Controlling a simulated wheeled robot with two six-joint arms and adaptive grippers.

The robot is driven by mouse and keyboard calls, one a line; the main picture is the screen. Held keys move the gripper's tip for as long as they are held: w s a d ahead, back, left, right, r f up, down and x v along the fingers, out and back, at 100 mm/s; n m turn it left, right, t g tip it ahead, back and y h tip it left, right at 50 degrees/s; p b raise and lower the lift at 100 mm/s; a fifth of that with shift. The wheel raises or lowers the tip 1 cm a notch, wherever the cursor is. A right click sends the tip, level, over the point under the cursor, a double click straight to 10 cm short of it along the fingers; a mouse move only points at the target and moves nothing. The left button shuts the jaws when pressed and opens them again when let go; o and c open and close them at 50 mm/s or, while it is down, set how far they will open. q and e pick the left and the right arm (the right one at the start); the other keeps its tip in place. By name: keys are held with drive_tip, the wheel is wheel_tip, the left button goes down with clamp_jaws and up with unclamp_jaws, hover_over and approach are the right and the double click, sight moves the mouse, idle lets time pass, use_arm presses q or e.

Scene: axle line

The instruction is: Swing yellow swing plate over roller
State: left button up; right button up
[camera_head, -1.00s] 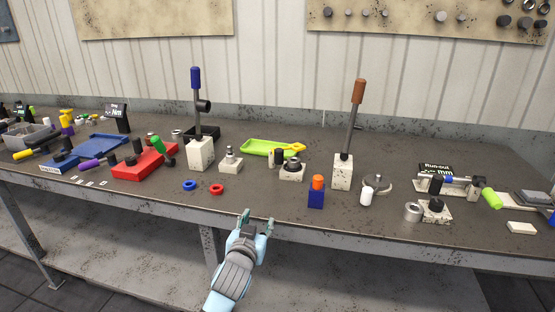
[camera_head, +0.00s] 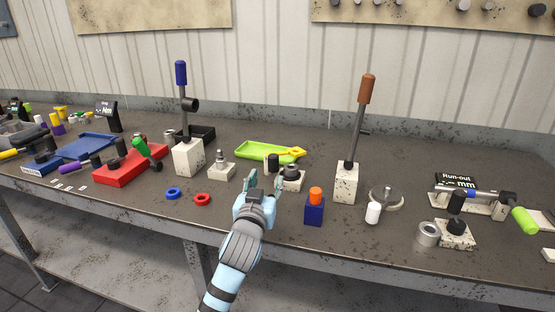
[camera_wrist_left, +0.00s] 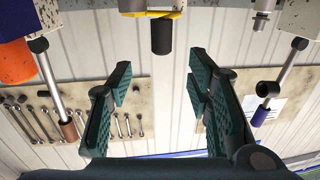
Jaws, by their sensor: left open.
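A yellow flat piece (camera_head: 291,152), which looks like the swing plate, shows behind a small pale fixture (camera_head: 291,183) with a dark round top. A black cylinder (camera_head: 273,162) stands beside that fixture. In the wrist view a thin yellow strip (camera_wrist_left: 150,13) runs along the top edge near a black cylinder (camera_wrist_left: 162,36). I cannot tell how the yellow piece is joined to the fixture, nor which part is the roller. My left gripper (camera_head: 265,184) is open and empty, just in front of the fixture; its spread green fingers (camera_wrist_left: 158,100) fill the wrist view's middle.
A blue block with an orange top (camera_head: 314,208) stands right of my left gripper. An orange-handled lever post (camera_head: 346,183) and a blue-handled one (camera_head: 188,158) rise on either side. A green tray (camera_head: 258,151) lies behind. Blue (camera_head: 173,193) and red (camera_head: 202,199) rings lie left.

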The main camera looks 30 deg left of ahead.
sight(272, 162)
use_arm(q)
drive_tip(key=b+x, duration=0.2)
drive_tip(key=x, duration=0.9)
drive_tip(key=shift+w+a, duration=0.25)
drive_tip(key=shift+w+a+r, duration=0.1)
drive_tip(key=shift+r, duration=0.05)
use_arm(e)
drive_tip(key=shift+s+f, duration=0.25)
drive_tip(key=shift+f, duration=0.35)
drive_tip(key=shift+s+f, duration=0.2)
drive_tip(key=shift+f, duration=0.4)
use_arm(q)
clamp_jaws()
